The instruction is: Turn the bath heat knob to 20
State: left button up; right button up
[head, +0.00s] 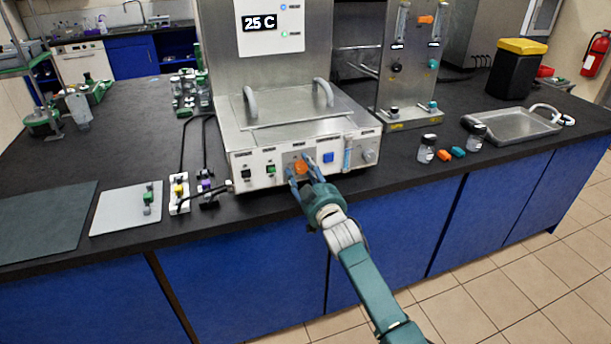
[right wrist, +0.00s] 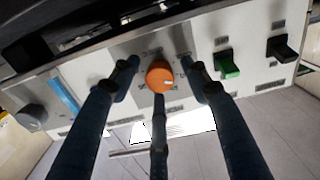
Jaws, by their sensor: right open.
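The orange bath heat knob (head: 300,167) is on the front panel of the steel bath unit (head: 240,130). In the right wrist view the knob (right wrist: 160,76) faces me, with a pale mark on its right side. My right gripper (head: 302,166) is open in front of the panel. Its fingers (right wrist: 160,75) stand on both sides of the knob, with a gap on each side, and a third finger is below it. Whether any finger touches the panel I cannot tell. The display (head: 259,22) above the bath reads 25 C. My left gripper is not in view.
On the panel, a green switch (head: 270,170) and a black switch (head: 246,173) are left of the knob, and a blue button (head: 328,157) is right of it. Vials (head: 427,148) and a metal tray (head: 515,124) stand on the right. A grey mat (head: 115,212) lies on the left.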

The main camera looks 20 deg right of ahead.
jog(key=s, duration=1.2)
jog(key=shift+d, duration=0.2)
jog(key=shift+f, duration=0.1)
jog(key=s+f+g, duration=0.2)
jog(key=f, duration=0.8)
jog(key=s+f+g, duration=0.2)
jog(key=f, duration=0.9)
jog(key=s+f+g, duration=0.3)
jog(key=s+f, duration=0.4)
jog(key=f, duration=0.4)
jog(key=s+f+g, duration=0.2)
jog(key=s+f, duration=0.6)
jog(key=f, duration=0.2)
jog(key=s+f+g, duration=0.2)
jog(key=s+f, duration=0.4)
jog(key=s, duration=0.7)
jog(key=s+f+g, duration=0.3)
jog(key=s+f, duration=0.4)
jog(key=s, duration=0.6)
jog(key=s+f+g, duration=0.3)
jog(key=s+f, duration=0.3)
jog(key=s, duration=0.7)
jog(key=shift+d+f+h, duration=0.2)
jog(key=shift+d+h, duration=0.05)
jog(key=shift+h, duration=0.05)
jog(key=shift+c, duration=0.5)
